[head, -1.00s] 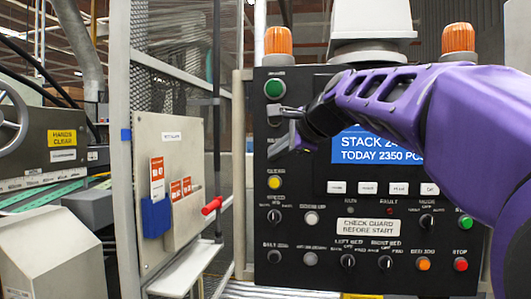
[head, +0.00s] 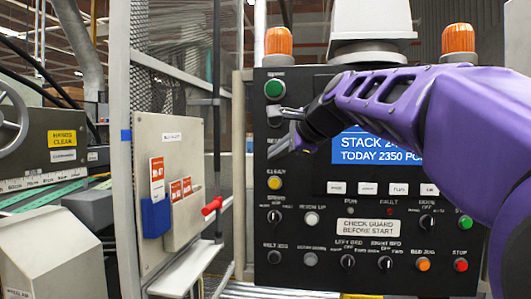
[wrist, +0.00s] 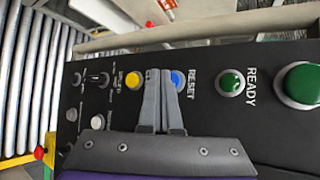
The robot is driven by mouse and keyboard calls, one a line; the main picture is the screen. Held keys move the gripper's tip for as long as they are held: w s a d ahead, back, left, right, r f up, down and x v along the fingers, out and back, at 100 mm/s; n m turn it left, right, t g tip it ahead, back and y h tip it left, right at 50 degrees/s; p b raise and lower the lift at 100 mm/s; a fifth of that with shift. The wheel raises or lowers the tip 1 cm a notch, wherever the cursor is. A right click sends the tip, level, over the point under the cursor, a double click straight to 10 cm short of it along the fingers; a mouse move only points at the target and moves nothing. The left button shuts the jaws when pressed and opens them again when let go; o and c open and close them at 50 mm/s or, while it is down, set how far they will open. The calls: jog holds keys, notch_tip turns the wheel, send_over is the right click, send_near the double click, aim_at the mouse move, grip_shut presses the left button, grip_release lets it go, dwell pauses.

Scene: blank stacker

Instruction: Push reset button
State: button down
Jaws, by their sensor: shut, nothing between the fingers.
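The reset button is the blue button (wrist: 178,78) beside the RESET label (wrist: 191,83) in the wrist view. It is partly hidden behind my gripper's fingers. My gripper (wrist: 161,72) is shut and empty, and its tips overlap the left part of the blue button in that view. I cannot tell whether they touch it. In the head view my gripper (head: 271,154) is in front of the left side of the black control panel (head: 310,190), above the yellow button, and the blue button is hidden.
A yellow button (head: 275,182) sits below my gripper and a green button (head: 274,89) above it. The display (head: 375,150) is partly behind my arm. A red handle (head: 212,206) sticks out left of the panel. Orange lamps (head: 278,41) stand on top.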

jog(key=shift+w, duration=0.35)
jog(key=shift+w+d+p, duration=0.15)
jog(key=shift+w+p, duration=0.25)
jog(key=shift+p, duration=0.1)
dwell(0.5)
jog(key=shift+s, duration=0.1)
jog(key=shift+s+b, duration=0.3)
jog(key=shift+s, duration=0.4)
jog(key=shift+s+a, duration=0.1)
jog(key=shift+a, duration=0.1)
jog(key=s, duration=0.2)
jog(key=s+a+b, duration=0.1)
jog(key=s, duration=0.2)
jog(key=shift+r, duration=0.1)
jog(key=shift+w, duration=0.1)
dwell(0.5)
